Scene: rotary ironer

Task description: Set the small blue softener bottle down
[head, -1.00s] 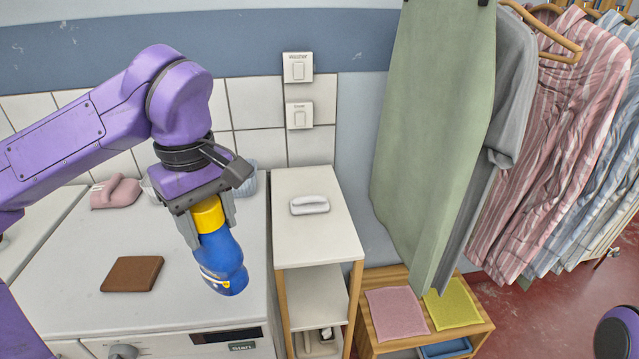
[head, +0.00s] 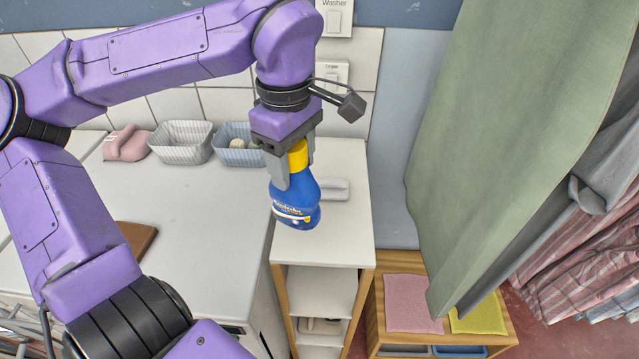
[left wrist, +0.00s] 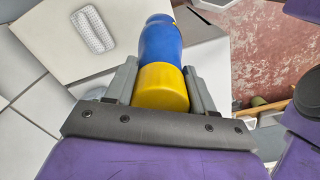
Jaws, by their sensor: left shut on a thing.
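The small blue softener bottle (head: 297,205) has a yellow cap and hangs cap-up, slightly tilted, in my left gripper (head: 291,170). The gripper is shut on the yellow cap. The left wrist view shows the same blue bottle (left wrist: 160,42) with its cap between the fingers of my left gripper (left wrist: 162,90). In the head view the bottle is in front of the narrow white-topped shelf (head: 345,230), over its left part. I cannot tell whether its base touches the top. My right gripper is not in view.
A white brush-like thing (head: 334,189) lies on the shelf top behind the bottle. Two baskets, one grey (head: 181,142) and one blue (head: 232,158), and a pink thing (head: 126,144) stand on the washer (head: 190,215). A green cloth (head: 500,150) hangs at right. The shelf top's front right is clear.

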